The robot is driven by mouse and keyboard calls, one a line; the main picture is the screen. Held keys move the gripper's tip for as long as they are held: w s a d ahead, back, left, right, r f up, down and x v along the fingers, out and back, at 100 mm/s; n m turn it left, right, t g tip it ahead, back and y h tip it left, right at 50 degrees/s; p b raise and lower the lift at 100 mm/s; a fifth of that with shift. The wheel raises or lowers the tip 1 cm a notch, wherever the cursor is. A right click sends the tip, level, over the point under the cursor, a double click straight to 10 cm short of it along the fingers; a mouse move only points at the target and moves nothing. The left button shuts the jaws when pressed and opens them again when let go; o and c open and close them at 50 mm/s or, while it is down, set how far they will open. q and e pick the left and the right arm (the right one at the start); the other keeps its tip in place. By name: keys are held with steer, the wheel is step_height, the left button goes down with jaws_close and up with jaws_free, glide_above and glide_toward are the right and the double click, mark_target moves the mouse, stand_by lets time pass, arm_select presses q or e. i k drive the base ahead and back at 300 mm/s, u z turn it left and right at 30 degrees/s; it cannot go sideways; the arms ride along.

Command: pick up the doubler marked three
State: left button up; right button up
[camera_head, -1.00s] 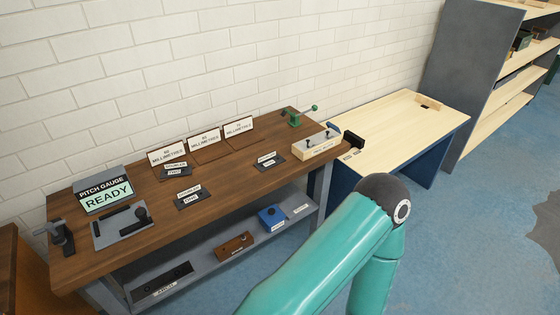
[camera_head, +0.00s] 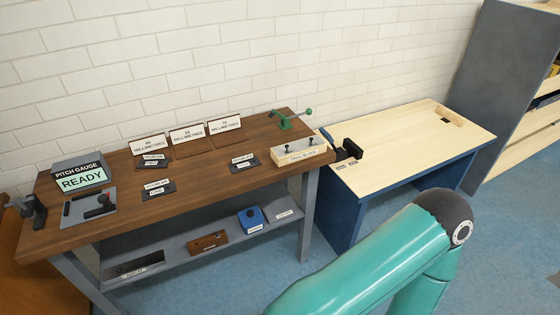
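Three small dark plates with white doubler labels lie on the brown wooden bench. One is at the bench's right part (camera_head: 244,162); its second line is too small to read surely, perhaps THREE. One marked ONE (camera_head: 158,190) lies nearer the front edge. One apparently marked TWO (camera_head: 153,161) lies behind it, before the signs. Neither gripper shows in the view. One teal arm of mine reaches up at the lower right, clear of the plates, its gripper out of view.
The wooden bench (camera_head: 205,178) holds millimetre signs (camera_head: 187,134), a pitch gauge reading READY (camera_head: 82,178), a pale block (camera_head: 300,150) and a green clamp (camera_head: 285,119). Its lower shelf (camera_head: 180,246) holds several parts. A light table (camera_head: 400,145) stands to the right. Blue floor lies before the bench.

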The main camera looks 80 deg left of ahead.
mark_target(244, 162)
steer(key=z, duration=0.1)
steer(key=i, duration=1)
steer(key=u, duration=1.7)
steer(key=i, duration=0.3)
steer(key=u, duration=2.4)
steer(key=k, duration=0.55)
steer(key=u, duration=0.45)
steer(key=i, duration=1.6)
steer(key=z, duration=0.4)
